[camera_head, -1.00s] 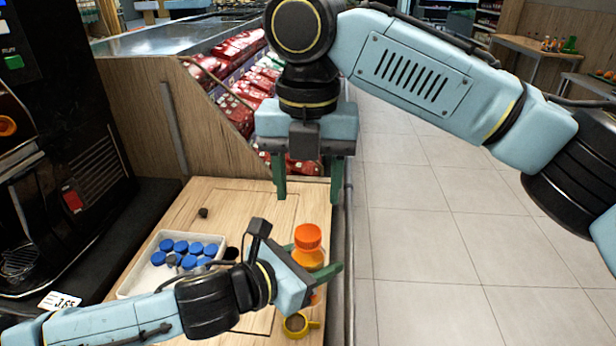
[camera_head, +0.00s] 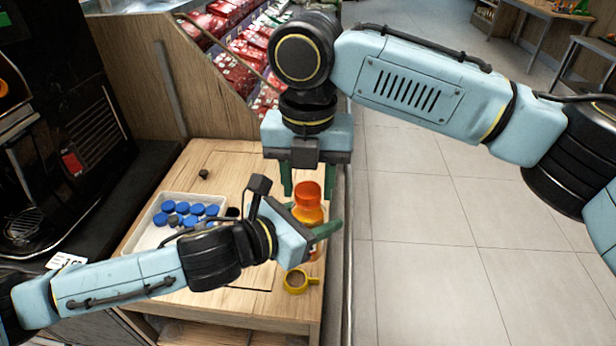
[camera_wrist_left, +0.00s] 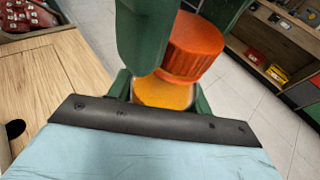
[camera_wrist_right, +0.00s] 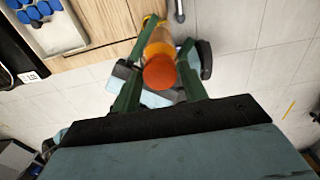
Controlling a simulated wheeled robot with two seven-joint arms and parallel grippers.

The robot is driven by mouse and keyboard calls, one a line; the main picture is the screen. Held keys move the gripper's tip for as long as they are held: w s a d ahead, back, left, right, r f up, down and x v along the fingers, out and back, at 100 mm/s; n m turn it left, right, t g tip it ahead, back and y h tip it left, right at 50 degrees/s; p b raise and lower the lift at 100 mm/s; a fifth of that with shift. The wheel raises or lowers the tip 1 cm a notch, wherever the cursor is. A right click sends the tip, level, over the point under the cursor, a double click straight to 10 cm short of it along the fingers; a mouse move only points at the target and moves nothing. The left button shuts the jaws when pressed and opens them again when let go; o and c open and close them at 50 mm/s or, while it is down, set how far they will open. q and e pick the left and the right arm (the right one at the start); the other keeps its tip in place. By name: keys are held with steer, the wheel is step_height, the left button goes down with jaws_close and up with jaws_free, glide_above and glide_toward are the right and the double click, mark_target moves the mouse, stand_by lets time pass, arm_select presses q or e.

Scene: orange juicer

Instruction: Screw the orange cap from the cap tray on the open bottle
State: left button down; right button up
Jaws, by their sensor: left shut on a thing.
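An orange bottle (camera_head: 309,214) stands upright at the right edge of the wooden table, with an orange cap (camera_head: 307,190) on its top. My left gripper (camera_wrist_left: 163,100) is shut around the bottle below the cap. My right gripper (camera_head: 308,190) points down at the cap from above, its fingers parted. The right wrist view shows the cap (camera_wrist_right: 159,72) between those fingers with gaps beside it. How tightly the cap sits cannot be told. The white cap tray (camera_head: 140,236) on the left of the table holds several blue caps (camera_head: 190,209).
A yellow cup (camera_head: 297,282) stands in front of the bottle, near my left gripper. A small dark object (camera_head: 203,173) lies behind the tray. A black machine (camera_head: 75,130) stands at the left.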

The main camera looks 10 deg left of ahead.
steer(key=c, duration=0.7)
steer(key=m, duration=1)
steer(key=shift+m, duration=0.3)
steer(key=m, duration=0.3)
steer(key=shift+m, duration=0.4)
steer(key=m, duration=0.3)
steer(key=shift+m, duration=0.4)
steer(key=m, duration=0.3)
steer(key=shift+m, duration=0.4)
steer(key=m, duration=0.3)
steer(key=shift+m, duration=0.4)
steer(key=m, duration=0.5)
steer(key=o, duration=1.1)
